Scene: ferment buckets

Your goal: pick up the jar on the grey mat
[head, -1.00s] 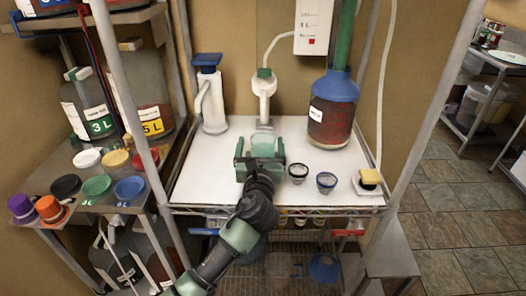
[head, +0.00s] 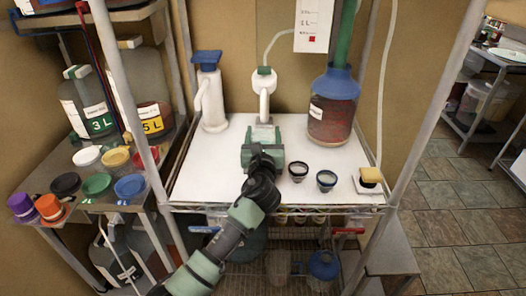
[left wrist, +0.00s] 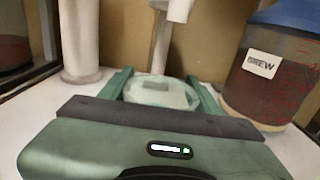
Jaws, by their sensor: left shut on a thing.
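My left gripper (head: 263,143) is at the back middle of the white table, just in front of a white tap. In the left wrist view, its green fingers (left wrist: 162,86) are shut on a pale green, translucent jar (left wrist: 160,93) that looks upright. The gripper body hides the jar's lower part, so I cannot tell whether its base touches anything. In the head view the gripper mostly covers the jar. I cannot clearly make out the grey mat. My right gripper is not in view.
The white tap (head: 264,90) is close behind the gripper. A white pump dispenser (head: 212,98) stands left, and a blue-topped brew jug (head: 333,110) right. The table's left front is clear.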

